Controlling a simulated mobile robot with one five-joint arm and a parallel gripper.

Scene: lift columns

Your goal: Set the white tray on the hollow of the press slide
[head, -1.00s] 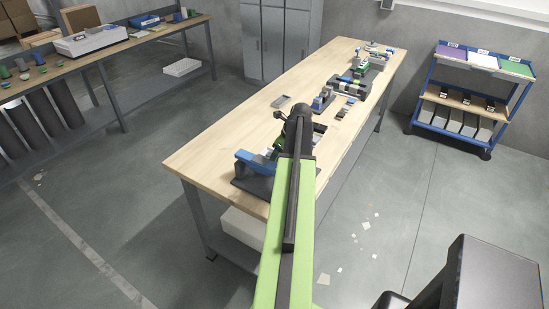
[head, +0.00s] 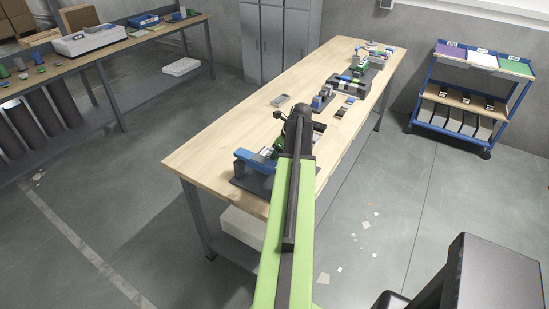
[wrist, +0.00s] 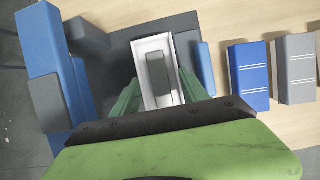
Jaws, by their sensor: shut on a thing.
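My gripper (wrist: 158,88) is in the wrist view, with a green finger on each side of the white tray (wrist: 142,48); it is shut on the tray. A grey block (wrist: 160,70) shows within the tray's rim. The tray is over the dark base (wrist: 118,50) of the press, which has a blue and grey upright part (wrist: 42,50) at the left. The press (head: 240,178) stands at the near end of the workbench in the head view, where my arm partly covers it. The slide's hollow is hidden, and I cannot tell if the tray touches the slide.
A blue block (wrist: 248,75) and a grey block (wrist: 294,70), both with white stripes, stand right of the press. More fixtures (head: 352,84) line the workbench (head: 225,125) farther back. A blue cart (head: 425,115) stands at the right. The bench's left side is mostly clear.

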